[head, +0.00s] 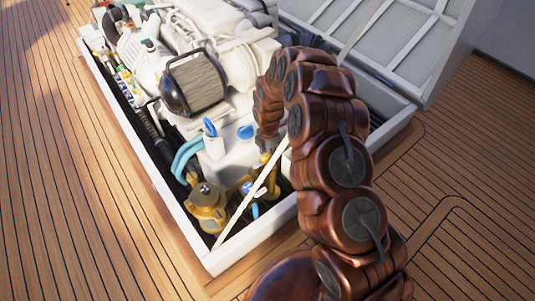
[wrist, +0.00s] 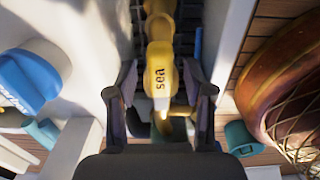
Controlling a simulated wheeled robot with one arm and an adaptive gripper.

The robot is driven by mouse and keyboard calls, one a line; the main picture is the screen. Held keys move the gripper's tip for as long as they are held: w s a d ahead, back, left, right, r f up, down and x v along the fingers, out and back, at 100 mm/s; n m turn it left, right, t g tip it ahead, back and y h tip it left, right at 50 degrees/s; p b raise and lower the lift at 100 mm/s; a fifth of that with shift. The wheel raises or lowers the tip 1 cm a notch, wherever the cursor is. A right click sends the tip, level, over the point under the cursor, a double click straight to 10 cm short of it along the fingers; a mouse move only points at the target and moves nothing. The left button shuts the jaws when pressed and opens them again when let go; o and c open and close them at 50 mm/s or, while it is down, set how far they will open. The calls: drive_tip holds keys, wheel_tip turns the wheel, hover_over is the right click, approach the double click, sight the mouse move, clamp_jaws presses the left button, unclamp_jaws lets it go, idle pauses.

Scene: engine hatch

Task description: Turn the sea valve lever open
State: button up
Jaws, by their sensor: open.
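The sea valve lever (wrist: 160,80) is yellow, with the word "sea" on it, and shows in the middle of the wrist view. My gripper (wrist: 159,72) is open, with one dark finger on each side of the lever. Small gaps seem to remain between fingers and lever; contact cannot be told. The lower part of the valve is partly hidden by my gripper's body. In the head view my copper arm reaches down into the hatch, and the gripper is not clearly seen there.
A white engine (head: 200,55) fills the hatch, framed by a white rim (head: 150,190). A brass strainer (head: 207,203) stands near the front corner. A blue cap (wrist: 25,78) sits left of my gripper. The raised hatch lid (head: 395,35) is behind; teak deck surrounds it.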

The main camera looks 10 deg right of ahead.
wheel_tip(320, 180, up, 12)
drive_tip(key=shift+f, duration=0.15)
idle(0.4)
idle(0.3)
wheel_tip(320, 180, up, 18)
drive_tip(key=m+p, duration=0.5)
drive_tip(key=p, duration=0.4)
hover_over(268, 155)
drive_tip(key=s+d, duration=0.1)
drive_tip(key=s, duration=0.6)
drive_tip(key=s+d+r+m+p, duration=0.25)
drive_tip(key=s+r+p, duration=0.2)
drive_tip(key=r, duration=0.35)
drive_tip(key=s+d+r+m+p, duration=0.1)
drive_tip(key=s+r+m+p, duration=0.2)
drive_tip(key=s+r, duration=0.3)
drive_tip(key=s+d+r+m+g+p, duration=0.1)
drive_tip(key=s+d+r+m+p, duration=0.2)
drive_tip(key=s+r+m+p, duration=0.4)
drive_tip(key=s+d+r+m+p, duration=0.3)
drive_tip(key=s+r+m+p, duration=0.4)
drive_tip(key=s+r+p, duration=0.4)
drive_tip(key=shift+s+r+g, duration=0.4)
drive_tip(key=shift+s+r, duration=2.4)
drive_tip(key=shift+r, duration=0.25)
